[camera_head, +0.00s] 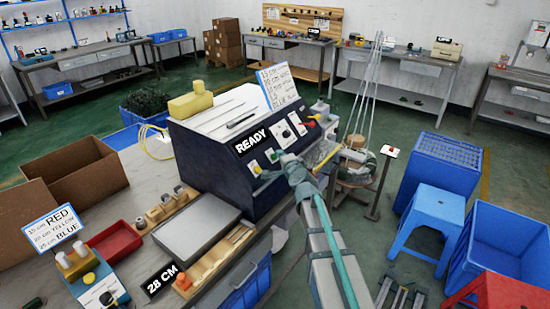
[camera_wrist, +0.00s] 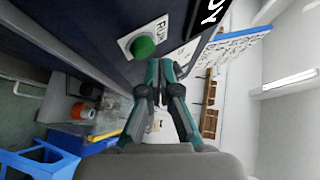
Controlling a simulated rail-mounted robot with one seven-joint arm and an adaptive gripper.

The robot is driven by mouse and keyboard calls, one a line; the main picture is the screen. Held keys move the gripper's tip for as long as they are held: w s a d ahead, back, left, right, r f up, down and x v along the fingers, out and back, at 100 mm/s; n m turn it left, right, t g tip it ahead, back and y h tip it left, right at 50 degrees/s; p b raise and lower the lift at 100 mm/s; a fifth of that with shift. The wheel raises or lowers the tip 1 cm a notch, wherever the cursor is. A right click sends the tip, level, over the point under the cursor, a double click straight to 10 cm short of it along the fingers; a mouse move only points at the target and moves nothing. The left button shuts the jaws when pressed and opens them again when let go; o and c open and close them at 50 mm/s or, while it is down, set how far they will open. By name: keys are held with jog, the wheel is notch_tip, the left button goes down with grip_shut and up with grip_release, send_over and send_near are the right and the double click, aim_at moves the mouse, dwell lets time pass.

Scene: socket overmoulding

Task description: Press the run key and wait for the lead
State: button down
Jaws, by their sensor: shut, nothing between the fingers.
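The run key is a round green button (camera_wrist: 143,46) on a white plate marked RUN in the wrist view. It sits on the dark front panel of the machine (camera_head: 205,165), whose display (camera_head: 251,141) reads READY in the head view. My gripper (camera_head: 287,158) is at the panel's lower front, shut and empty. In the wrist view its fingertips (camera_wrist: 163,65) are close together, just beside and below the green button in the picture. A gap shows between them and the button, so I see no contact. No lead is seen coming out.
Blue crates (camera_head: 445,160) and a blue stool (camera_head: 430,220) stand on the floor to the right. A stand with thin rods is behind my arm.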

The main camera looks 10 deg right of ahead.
jog(key=shift+w+a+f, duration=0.1)
jog(key=shift+a+f, duration=0.05)
jog(key=shift+f, duration=0.05)
